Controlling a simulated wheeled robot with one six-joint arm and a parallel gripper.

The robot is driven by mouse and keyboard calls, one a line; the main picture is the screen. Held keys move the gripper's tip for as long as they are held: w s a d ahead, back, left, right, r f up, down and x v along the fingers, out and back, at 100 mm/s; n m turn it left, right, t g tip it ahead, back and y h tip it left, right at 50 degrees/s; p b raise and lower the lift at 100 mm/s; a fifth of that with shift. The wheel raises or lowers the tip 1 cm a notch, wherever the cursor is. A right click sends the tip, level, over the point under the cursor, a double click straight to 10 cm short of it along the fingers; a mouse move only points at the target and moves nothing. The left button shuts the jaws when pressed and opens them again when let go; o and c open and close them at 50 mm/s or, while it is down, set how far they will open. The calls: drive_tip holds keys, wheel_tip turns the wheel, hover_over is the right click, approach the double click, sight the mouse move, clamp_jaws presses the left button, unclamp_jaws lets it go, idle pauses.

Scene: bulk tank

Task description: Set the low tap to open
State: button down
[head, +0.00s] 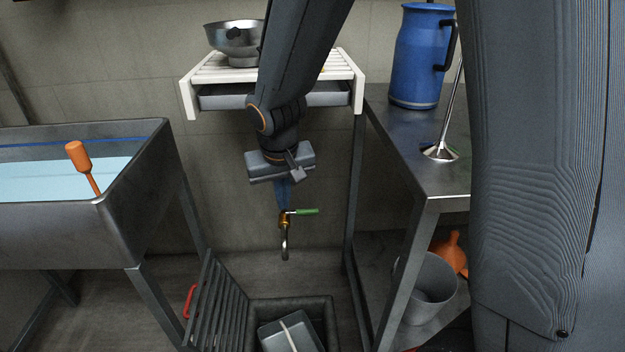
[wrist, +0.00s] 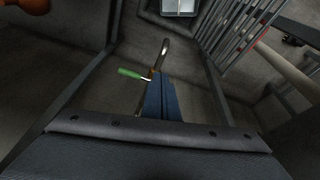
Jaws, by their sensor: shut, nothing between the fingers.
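The low tap (head: 285,228) is a small brass tap on the back wall with a curved spout pointing down and a green lever handle (head: 306,211). In the head view the lever sticks out sideways to the right, about level. In the wrist view the tap spout (wrist: 163,50) and the green lever (wrist: 131,73) show just beyond my fingers. My gripper (head: 284,207) is shut and empty, its blue fingers pointing down right at the tap. The fingers hide part of the tap body. I cannot tell whether they touch it.
A black-rimmed floor basin (head: 254,312) with a grey box (head: 292,334) lies below the tap, beside a raised slatted grate (head: 217,302). A steel tank (head: 150,172) stands left. A steel table (head: 378,150) with a blue jug (head: 418,58) stands right. A white slatted rack (head: 354,72) is above.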

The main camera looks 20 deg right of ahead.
sight(307, 212)
drive_tip(key=w+d+f+m+p, duration=0.25)
drive_tip(key=w+d+p, duration=0.35)
drive_tip(key=d, duration=0.4)
drive_tip(key=w+b+x, duration=0.2)
drive_tip(key=b+x, duration=0.3)
drive_tip(key=x, duration=0.5)
drive_tip(key=shift+w+d+r+t, duration=0.15)
drive_tip(key=shift+d+t, duration=0.25)
drive_tip(key=shift+d, duration=0.05)
drive_tip(key=shift+m+b, duration=0.25)
drive_tip(key=shift+b, duration=0.05)
